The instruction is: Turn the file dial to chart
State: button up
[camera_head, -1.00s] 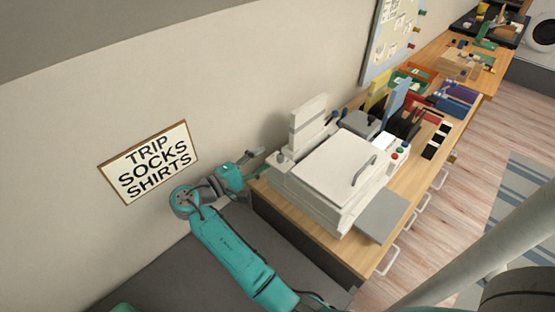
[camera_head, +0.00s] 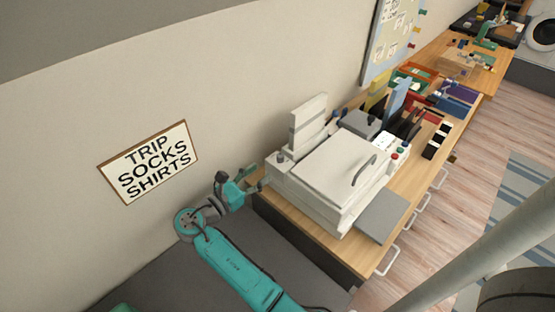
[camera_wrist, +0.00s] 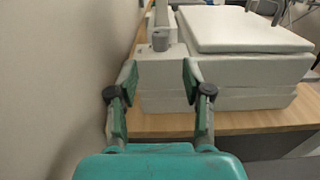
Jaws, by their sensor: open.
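A white printer-like machine (camera_head: 318,210) stands on the wooden counter. A small grey knob (camera_head: 281,157) sits on its near left corner and also shows in the wrist view (camera_wrist: 160,40); I cannot read any marks around it, nor tell for certain that it is the file dial. My gripper (camera_head: 257,180) is open and empty, just left of that corner. In the wrist view its two fingers (camera_wrist: 157,82) are spread, with the knob beyond them and roughly centred between them, apart from both.
The wall (camera_head: 60,150) with a sign (camera_head: 150,162) is close on the left. Dark knobs (camera_head: 335,114) and a button panel (camera_head: 398,146) lie toward the machine's back and right.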

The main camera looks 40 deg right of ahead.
aim_at(277, 160)
jog(key=d, duration=0.8)
jog(key=shift+w+d, duration=0.15)
jog(key=shift+d, duration=0.15)
grip_shut()
